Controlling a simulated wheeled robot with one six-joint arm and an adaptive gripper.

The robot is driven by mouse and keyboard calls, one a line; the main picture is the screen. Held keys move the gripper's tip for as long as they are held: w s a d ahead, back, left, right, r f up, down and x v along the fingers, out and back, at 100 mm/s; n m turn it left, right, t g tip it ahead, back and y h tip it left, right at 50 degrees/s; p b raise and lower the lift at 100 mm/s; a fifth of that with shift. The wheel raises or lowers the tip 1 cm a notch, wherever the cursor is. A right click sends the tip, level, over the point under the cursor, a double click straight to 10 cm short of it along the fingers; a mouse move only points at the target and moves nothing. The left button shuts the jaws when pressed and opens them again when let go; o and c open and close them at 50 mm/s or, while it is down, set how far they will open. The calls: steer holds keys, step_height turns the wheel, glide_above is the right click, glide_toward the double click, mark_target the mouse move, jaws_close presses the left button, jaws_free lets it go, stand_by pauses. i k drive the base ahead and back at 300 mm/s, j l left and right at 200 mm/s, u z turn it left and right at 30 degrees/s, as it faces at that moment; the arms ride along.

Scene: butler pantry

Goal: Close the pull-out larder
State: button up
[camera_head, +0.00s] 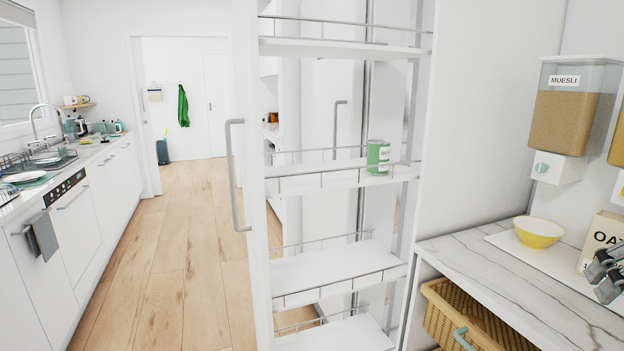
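The white pull-out larder (251,200) stands pulled out in the middle of the view. Its tall front panel is on the left, with a long vertical grey bar handle (234,175). Its shelves with thin wire rails show from the side. A green and white tin (378,156) stands on a middle shelf. My gripper (597,283) shows at the right edge, partly cut off. Its two dark fingers are apart with nothing visible between them. It is over the counter, well to the right of the larder and not touching it.
A marble counter (530,285) at right holds a yellow bowl (540,232) and an oats box (600,238). A muesli dispenser (570,115) hangs above. A wicker basket (470,320) sits below the counter. The wooden floor (180,260) left of the larder is clear.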

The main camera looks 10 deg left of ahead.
mark_target(279, 285)
steer(key=u, duration=1.15)
steer(key=i+j+u, duration=0.1)
steer(key=i+u, duration=0.35)
steer(key=i, duration=0.35)
